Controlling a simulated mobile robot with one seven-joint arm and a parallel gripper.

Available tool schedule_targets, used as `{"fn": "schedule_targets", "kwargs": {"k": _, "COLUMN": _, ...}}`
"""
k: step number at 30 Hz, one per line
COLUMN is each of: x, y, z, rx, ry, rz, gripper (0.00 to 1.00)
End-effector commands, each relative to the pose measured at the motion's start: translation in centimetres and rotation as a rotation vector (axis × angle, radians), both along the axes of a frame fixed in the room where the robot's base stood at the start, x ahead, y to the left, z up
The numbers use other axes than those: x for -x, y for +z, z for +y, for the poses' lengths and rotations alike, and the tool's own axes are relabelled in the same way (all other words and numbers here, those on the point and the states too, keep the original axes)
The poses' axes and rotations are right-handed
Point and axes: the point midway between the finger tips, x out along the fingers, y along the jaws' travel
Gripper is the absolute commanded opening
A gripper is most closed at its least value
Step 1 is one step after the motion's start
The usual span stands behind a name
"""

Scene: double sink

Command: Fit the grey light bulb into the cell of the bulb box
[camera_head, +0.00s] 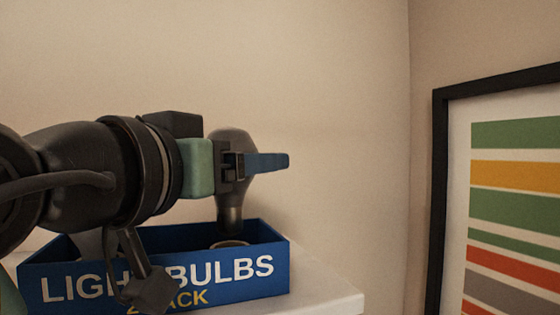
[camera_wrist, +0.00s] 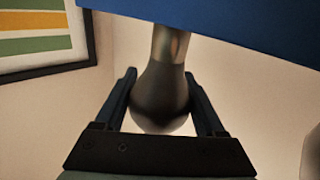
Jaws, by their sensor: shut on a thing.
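The grey light bulb (camera_head: 232,145) is held upright, its round glass end up and its metal base pointing down. My gripper (camera_head: 262,162) is shut on the bulb's glass from the side. The blue bulb box (camera_head: 205,272), lettered "LIGHT BULBS", stands open-topped below. The bulb's base is just above a round-rimmed cell (camera_head: 232,243) near the box's right end; whether its tip is inside the rim I cannot tell. In the wrist view the bulb (camera_wrist: 160,95) sits between both fingers of my gripper (camera_wrist: 160,76), with the blue box (camera_wrist: 235,20) beyond its base.
The box stands on a white surface (camera_head: 332,294) whose right end is near. A plain wall is close behind. A black-framed striped picture (camera_head: 438,190) hangs on the right wall. Dark parts of my arm cover some of the box's left half and lettering.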

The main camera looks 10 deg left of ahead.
Motion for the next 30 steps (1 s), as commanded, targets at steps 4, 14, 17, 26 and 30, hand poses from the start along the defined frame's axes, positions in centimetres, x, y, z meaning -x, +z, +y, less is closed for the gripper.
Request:
{"fn": "schedule_targets", "kwargs": {"k": 4, "x": 0.0, "y": 0.0, "z": 0.0, "rx": 0.0, "ry": 0.0, "rz": 0.0, "gripper": 0.41}}
{"fn": "schedule_targets", "kwargs": {"k": 14, "x": 0.0, "y": -0.7, "z": 0.0, "rx": 0.0, "ry": 0.001, "rz": 0.0, "gripper": 0.41}}
{"fn": "schedule_targets", "kwargs": {"k": 17, "x": 0.0, "y": -1.0, "z": 0.0, "rx": 0.0, "ry": 0.001, "rz": 0.0, "gripper": 0.41}}
{"fn": "schedule_targets", "kwargs": {"k": 26, "x": 0.0, "y": -1.7, "z": 0.0, "rx": 0.001, "ry": 0.001, "rz": 0.0, "gripper": 0.41}}
{"fn": "schedule_targets", "kwargs": {"k": 30, "x": 0.0, "y": -2.1, "z": 0.0, "rx": 0.001, "ry": 0.001, "rz": 0.0, "gripper": 0.41}}
